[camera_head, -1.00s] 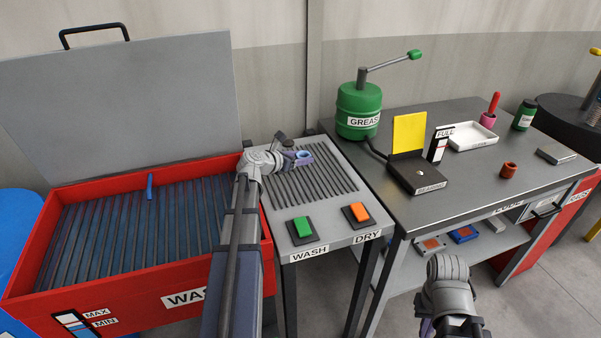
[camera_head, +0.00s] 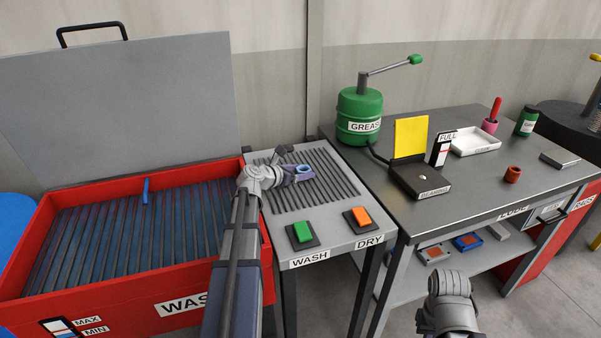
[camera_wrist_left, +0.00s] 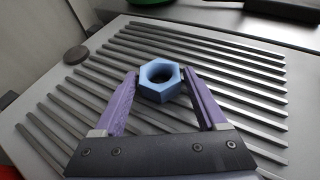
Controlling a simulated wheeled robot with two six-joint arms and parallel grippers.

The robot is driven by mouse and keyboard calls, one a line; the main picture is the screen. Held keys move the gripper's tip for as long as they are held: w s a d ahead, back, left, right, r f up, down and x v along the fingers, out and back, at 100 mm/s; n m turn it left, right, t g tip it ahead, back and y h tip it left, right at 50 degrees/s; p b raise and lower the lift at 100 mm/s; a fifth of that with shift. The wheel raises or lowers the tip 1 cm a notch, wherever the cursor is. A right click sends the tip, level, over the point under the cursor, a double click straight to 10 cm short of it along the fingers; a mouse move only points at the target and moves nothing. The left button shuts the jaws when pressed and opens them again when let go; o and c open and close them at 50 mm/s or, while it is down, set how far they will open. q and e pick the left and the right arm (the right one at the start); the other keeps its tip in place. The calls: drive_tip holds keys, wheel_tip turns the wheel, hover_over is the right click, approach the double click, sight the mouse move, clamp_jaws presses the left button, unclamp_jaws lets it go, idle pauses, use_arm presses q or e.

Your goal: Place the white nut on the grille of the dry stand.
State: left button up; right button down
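The white nut, a hexagonal ring that looks pale blue here, shows in the wrist view (camera_wrist_left: 161,82) between the purple fingertips of my left gripper (camera_wrist_left: 161,80). The fingers appear shut on its two sides, and its hole faces up. In the head view the nut (camera_head: 304,170) and left gripper (camera_head: 298,174) are over the slatted grille of the dry stand (camera_head: 325,182). I cannot tell whether the nut touches the slats. My right gripper is hidden at the bottom; only my right arm's wrist shows.
The stand carries a green button (camera_head: 302,232) and an orange button (camera_head: 361,217) at its front. The red wash tank (camera_head: 110,303), lid raised, stands at left. The dark workbench (camera_head: 455,195) at right holds a green grease pot (camera_head: 359,108) and a white tray (camera_head: 474,141).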

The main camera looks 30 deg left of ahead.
use_arm(q)
drive_tip(key=shift+o, duration=0.9)
drive_tip(key=shift+r, duration=0.2)
drive_tip(key=p+v, duration=0.4)
drive_tip(key=v, duration=0.6)
drive_tip(key=shift+s+r, duration=0.15)
drive_tip(key=shift+r, duration=0.05)
drive_tip(key=shift+p+v, duration=0.45)
drive_tip(key=shift+v, duration=0.4)
drive_tip(key=shift+f, duration=0.1)
